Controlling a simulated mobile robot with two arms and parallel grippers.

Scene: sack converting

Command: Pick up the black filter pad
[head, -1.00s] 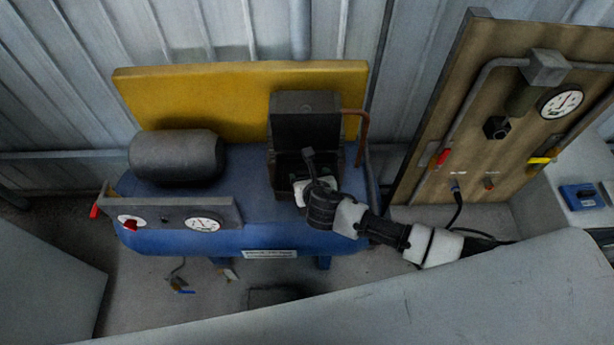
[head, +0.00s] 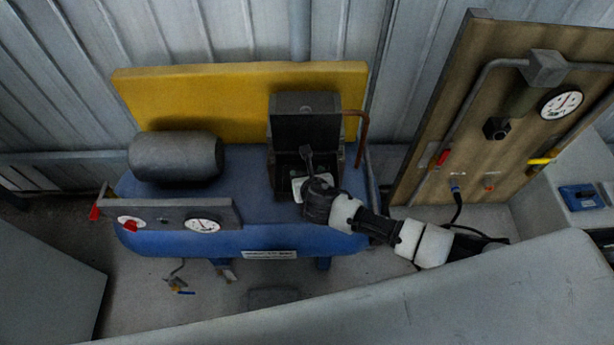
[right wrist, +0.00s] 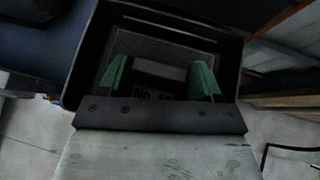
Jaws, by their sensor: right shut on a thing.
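My right gripper (right wrist: 160,78) has two green fingers that reach into a dark open box (right wrist: 228,62) in the right wrist view. It is shut on a dark flat piece between the fingers, which looks like the black filter pad (right wrist: 160,70). A partly covered label reading "No. 1…" shows near it. In the head view my right gripper (head: 308,172) is at the mouth of the same box, whose lid (head: 305,120) stands open. The pad cannot be made out there. My left gripper is not in view.
The box sits on a blue tank (head: 240,205) with a grey cylinder (head: 176,157) and gauge panel (head: 180,215). A yellow panel (head: 220,90) stands behind. A copper pipe (head: 361,130) rises close to the box's right. A wooden gauge board (head: 480,130) stands at right.

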